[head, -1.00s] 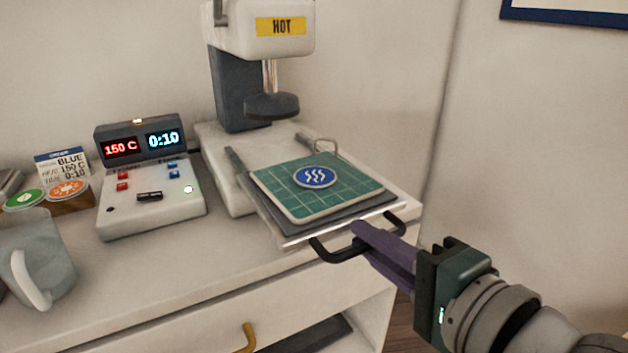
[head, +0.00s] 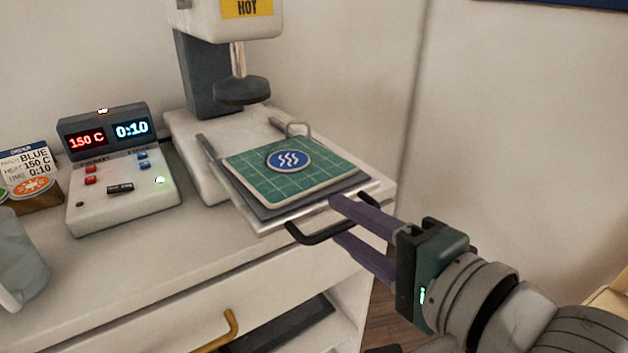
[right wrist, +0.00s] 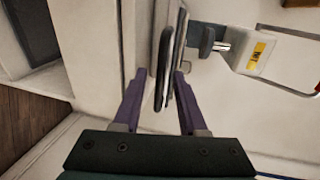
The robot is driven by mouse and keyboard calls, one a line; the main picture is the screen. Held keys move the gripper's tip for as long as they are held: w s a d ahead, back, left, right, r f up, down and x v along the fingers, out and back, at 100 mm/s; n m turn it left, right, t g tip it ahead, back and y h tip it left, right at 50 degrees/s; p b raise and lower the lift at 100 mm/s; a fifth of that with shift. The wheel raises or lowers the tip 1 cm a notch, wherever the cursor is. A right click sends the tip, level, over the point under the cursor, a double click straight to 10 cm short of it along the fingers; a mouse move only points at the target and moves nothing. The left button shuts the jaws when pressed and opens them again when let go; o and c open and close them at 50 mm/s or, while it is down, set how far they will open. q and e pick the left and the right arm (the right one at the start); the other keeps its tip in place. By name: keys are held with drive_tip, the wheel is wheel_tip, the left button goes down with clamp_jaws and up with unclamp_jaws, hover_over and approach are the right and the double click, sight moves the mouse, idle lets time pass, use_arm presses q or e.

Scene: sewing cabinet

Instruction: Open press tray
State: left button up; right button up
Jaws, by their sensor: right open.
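The press tray (head: 262,224) is pulled out from under the heat press (head: 243,92) and carries a green gridded mat (head: 250,183) with a round blue patch (head: 289,161) on it. The black tray handle (head: 318,236) is at its front edge. My right gripper (head: 335,219) is open at the right part of the handle. In the right wrist view, the handle (right wrist: 164,70) stands between the two spread purple fingers (right wrist: 158,85), with a gap on each side. My left gripper is not in view.
The control box (head: 122,203) reads 150 C and 0:10 at the left. A recipe card (head: 25,165) and a glass mug (head: 18,262) are farther left. A yellow drawer handle (head: 222,332) is on the cabinet front below. The wall is close behind the press.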

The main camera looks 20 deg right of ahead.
use_arm(q)
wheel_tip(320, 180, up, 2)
drive_tip(key=shift+p, duration=0.85)
use_arm(e)
drive_tip(key=v, duration=0.9)
